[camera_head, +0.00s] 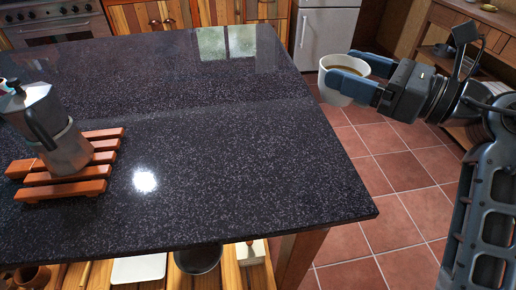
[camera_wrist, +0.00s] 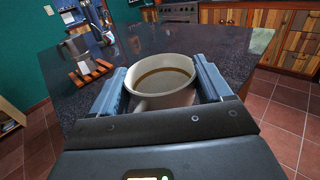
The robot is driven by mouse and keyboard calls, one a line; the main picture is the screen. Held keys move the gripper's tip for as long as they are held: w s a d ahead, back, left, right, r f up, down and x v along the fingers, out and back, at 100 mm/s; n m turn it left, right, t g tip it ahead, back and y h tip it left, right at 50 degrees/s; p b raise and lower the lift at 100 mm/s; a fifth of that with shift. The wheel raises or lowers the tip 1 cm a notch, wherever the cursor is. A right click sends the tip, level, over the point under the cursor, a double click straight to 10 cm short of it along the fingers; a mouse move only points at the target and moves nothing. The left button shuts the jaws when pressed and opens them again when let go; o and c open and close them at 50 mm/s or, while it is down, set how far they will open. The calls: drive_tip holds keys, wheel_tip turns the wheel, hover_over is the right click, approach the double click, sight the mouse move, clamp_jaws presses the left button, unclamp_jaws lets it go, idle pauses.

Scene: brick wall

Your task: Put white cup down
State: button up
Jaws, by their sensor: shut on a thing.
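The white cup (camera_head: 345,68) holds a brown liquid and is upright. My gripper (camera_head: 350,76) is shut on the cup, with one blue finger on each side. In the head view the cup is at the upper right, in the air beyond the right edge of the dark countertop (camera_head: 230,150), with floor tiles behind it. In the wrist view the cup (camera_wrist: 160,78) sits between the two fingers, and the countertop (camera_wrist: 215,50) lies behind it.
A metal moka pot (camera_head: 50,130) stands on a reddish wooden slatted trivet (camera_head: 70,187) at the left of the countertop. The middle and right of the countertop are clear. A shelf below (camera_head: 255,275) holds a dark bowl (camera_head: 198,259) and a white board (camera_head: 139,268).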

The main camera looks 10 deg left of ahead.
drive_tip(key=shift+s+a+f+p, duration=0.2)
drive_tip(key=shift+s+a+f, duration=0.7)
drive_tip(key=shift+a+f, duration=0.85)
drive_tip(key=shift+s+a+f+p, duration=0.15)
drive_tip(key=shift+s+a+f, duration=0.8)
drive_tip(key=shift+a+f, duration=0.8)
drive_tip(key=shift+s+a+f+p, duration=0.2)
drive_tip(key=shift+s+a+f, duration=0.7)
drive_tip(key=shift+a+f, duration=0.85)
drive_tip(key=shift+f, duration=0.3)
drive_tip(key=o, duration=1.1)
drive_tip(key=shift+c, duration=0.2)
drive_tip(key=shift+r, duration=0.2)
drive_tip(key=shift+d+r, duration=0.1)
drive_tip(key=shift+d, duration=0.05)
drive_tip(key=b+v, duration=0.2)
drive_tip(key=v, duration=0.9)
drive_tip(key=shift+s+d, duration=0.15)
drive_tip(key=shift+d, duration=0.25)
